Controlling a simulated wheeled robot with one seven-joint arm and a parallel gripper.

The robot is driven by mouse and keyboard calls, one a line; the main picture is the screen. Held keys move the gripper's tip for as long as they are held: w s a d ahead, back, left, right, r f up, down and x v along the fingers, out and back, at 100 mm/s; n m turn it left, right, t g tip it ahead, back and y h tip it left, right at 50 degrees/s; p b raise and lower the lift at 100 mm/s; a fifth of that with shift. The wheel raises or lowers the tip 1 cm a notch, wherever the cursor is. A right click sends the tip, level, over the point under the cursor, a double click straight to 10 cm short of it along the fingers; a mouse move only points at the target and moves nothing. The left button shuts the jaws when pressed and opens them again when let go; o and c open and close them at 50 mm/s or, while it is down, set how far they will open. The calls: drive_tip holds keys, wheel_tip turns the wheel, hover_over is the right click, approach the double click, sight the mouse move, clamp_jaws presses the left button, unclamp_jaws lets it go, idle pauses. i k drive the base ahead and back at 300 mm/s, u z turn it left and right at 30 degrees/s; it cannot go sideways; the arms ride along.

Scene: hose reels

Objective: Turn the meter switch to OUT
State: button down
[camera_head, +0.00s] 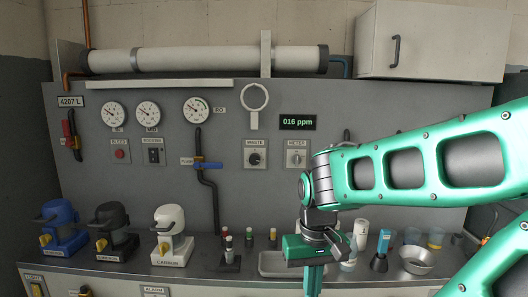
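The meter switch (297,158) is a light grey knob on a square plate on the grey back panel, under a label reading METER. It sits just left of my green arm and is not covered by it. The small markings around the knob are too small to read, so I cannot tell its setting. My gripper (313,282) points down in front of the counter, below and apart from the switch. Its fingers show edge-on, so their opening is hidden.
A similar switch with a dark knob (256,158) is left of the meter switch. A display (298,122) above reads 016 ppm. A blue-handled valve (208,165) is further left. A tray (272,263), bottles and cups stand on the counter near my gripper.

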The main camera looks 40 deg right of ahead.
sight(296, 160)
drive_tip(key=z, duration=0.05)
drive_tip(key=i, duration=0.85)
drive_tip(key=z, duration=0.3)
